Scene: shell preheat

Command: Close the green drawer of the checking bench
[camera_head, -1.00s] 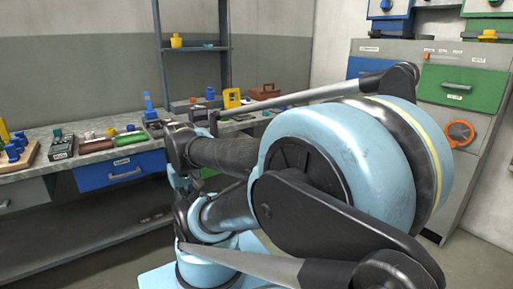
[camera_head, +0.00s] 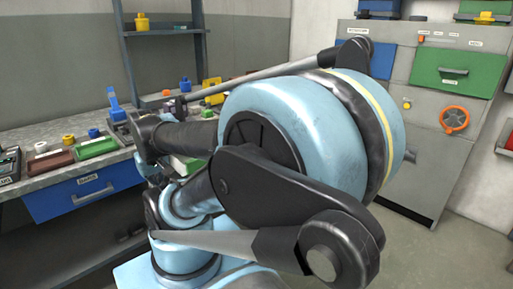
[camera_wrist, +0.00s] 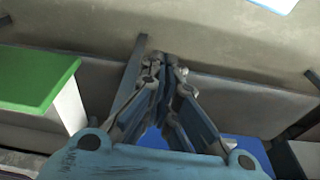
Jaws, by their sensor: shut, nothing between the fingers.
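In the wrist view, my gripper (camera_wrist: 165,62) is shut and empty, its fingertips near a grey edge. A green panel (camera_wrist: 40,78) with a pale side stands to its left, apart from the fingers; it looks like a drawer front, but I cannot tell how far out it is. A blue surface (camera_wrist: 242,148) shows below right, partly behind my gripper. In the head view, the grey bench (camera_head: 60,178) has a blue drawer (camera_head: 85,192). My arm hides the bench front to the right of it, with only a sliver of green showing.
A grey cabinet (camera_head: 425,165) at the back right has another green drawer (camera_head: 458,72), a blue drawer (camera_head: 382,62) and an orange ring (camera_head: 454,119). Trays and small items stand on the bench, including a green tray (camera_head: 97,148). Floor is clear before the cabinet.

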